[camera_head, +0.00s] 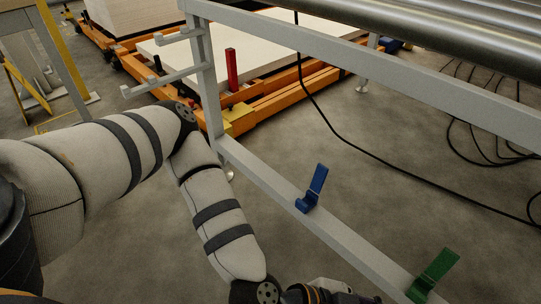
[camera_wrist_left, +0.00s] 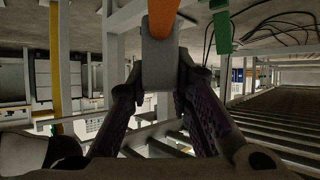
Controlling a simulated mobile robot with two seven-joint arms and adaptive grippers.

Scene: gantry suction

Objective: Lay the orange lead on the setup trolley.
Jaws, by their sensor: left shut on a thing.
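In the left wrist view the two dark fingers of my left gripper (camera_wrist_left: 157,85) are closed on a grey block (camera_wrist_left: 158,62). An orange cylindrical piece (camera_wrist_left: 161,17), which looks like part of the orange lead, runs from this block to the top edge of the picture. The rest of the lead is out of view. In the head view my left arm reaches down to the bottom edge, and its fingers and load are cut off there. I cannot make out the setup trolley with certainty in either view. My right gripper is not in view.
A grey rail frame (camera_head: 262,178) with a blue hook (camera_head: 313,190) and a green hook (camera_head: 433,275) crosses beside my left arm. The green hook also shows in the wrist view (camera_wrist_left: 222,33). Rollers (camera_head: 440,30) lie above. Orange carts (camera_head: 262,112) stand behind. Black cables lie on the floor.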

